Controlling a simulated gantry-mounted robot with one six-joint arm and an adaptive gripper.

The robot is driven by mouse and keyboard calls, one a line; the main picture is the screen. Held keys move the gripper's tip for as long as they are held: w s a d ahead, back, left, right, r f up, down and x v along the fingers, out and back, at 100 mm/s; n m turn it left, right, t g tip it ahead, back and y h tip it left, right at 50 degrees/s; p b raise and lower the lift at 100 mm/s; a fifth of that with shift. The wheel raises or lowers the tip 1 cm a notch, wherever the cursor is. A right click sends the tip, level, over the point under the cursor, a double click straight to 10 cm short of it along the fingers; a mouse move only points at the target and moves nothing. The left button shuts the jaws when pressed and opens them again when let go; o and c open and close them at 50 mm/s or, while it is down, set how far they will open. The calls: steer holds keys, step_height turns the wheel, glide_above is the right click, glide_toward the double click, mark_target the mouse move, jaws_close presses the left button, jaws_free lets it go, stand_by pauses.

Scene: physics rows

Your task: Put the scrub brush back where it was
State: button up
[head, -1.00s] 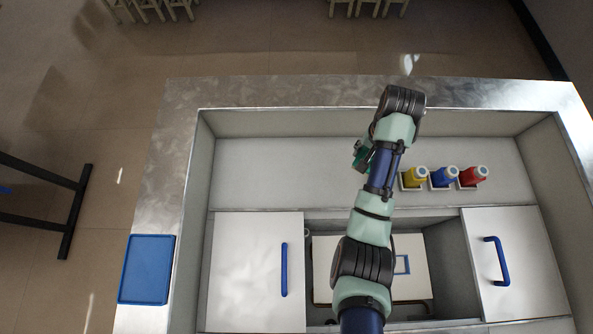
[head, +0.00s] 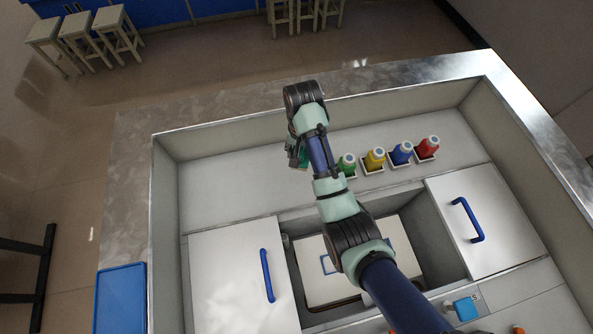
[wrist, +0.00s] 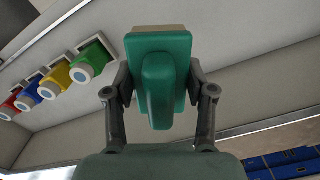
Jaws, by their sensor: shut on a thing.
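The scrub brush (wrist: 165,80) has a green body with a raised green grip and a beige bristle side. In the wrist view my gripper (wrist: 160,95) is shut on it, one finger on each side. In the head view my gripper (head: 298,155) is above the pale ledge, left of the green bottle, and the brush is mostly hidden by my arm.
A row of green (head: 347,164), yellow (head: 375,158), blue (head: 402,153) and red (head: 428,147) bottles stands in white holders. White panels with blue handles (head: 267,275) (head: 467,220) flank an open well. A blue tray (head: 120,300) lies at left.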

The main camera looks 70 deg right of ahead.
steer(key=b, duration=0.6)
glide_above(300, 182)
step_height(300, 182, down, 14)
steer(key=shift+s+a+r, duration=0.1)
steer(key=shift+a+r, duration=0.05)
steer(key=shift+r, duration=0.1)
steer(key=shift+f+b, duration=0.4)
steer(key=shift+f, duration=1.8)
steer(key=shift+f, duration=0.1)
steer(key=o, duration=1.3)
step_height(300, 182, up, 12)
steer(key=p, duration=0.3)
